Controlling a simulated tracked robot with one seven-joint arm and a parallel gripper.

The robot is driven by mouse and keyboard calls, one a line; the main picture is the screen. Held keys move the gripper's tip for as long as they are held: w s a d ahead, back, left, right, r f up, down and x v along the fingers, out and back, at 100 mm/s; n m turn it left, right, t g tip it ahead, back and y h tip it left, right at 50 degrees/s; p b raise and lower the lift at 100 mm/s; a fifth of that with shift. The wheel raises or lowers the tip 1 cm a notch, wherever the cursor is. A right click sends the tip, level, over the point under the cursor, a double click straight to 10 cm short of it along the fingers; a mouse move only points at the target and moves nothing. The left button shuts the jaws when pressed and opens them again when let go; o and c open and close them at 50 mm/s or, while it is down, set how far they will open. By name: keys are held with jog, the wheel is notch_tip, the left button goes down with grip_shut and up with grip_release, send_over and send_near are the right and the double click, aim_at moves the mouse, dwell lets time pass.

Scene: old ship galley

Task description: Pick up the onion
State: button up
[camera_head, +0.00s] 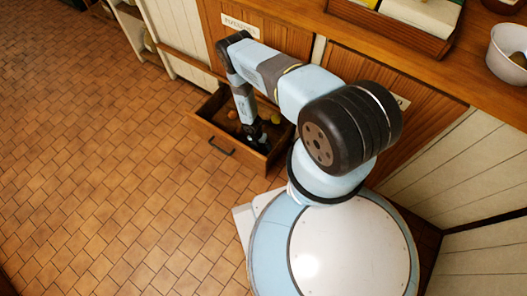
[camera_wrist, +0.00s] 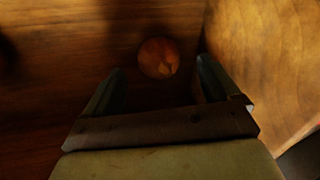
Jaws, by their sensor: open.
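A round orange-brown onion (camera_wrist: 158,58) lies on the wooden bottom of a drawer in the wrist view, near one drawer wall. My gripper (camera_wrist: 160,72) is open, with one finger on each side of the onion's line and the onion at or just beyond the fingertips. I cannot tell whether any finger touches it. In the head view, my gripper (camera_head: 257,141) reaches down into the open drawer (camera_head: 228,144). Small yellow-orange round things (camera_head: 275,118) show in it there, and I cannot tell which is the onion.
The drawer walls stand close around my gripper, with a wooden wall (camera_wrist: 265,60) at the right in the wrist view. The wooden counter (camera_head: 300,28) runs above the drawer, bearing a crate and a white bowl (camera_head: 508,52). The tiled floor (camera_head: 95,170) at left is clear.

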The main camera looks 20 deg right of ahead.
aim_at(262, 148)
jog(key=shift+x, duration=1.7)
jog(key=shift+a, duration=0.1)
jog(key=c, duration=1.2)
jog(key=shift+r, duration=0.1)
notch_tip(262, 148, up, 28)
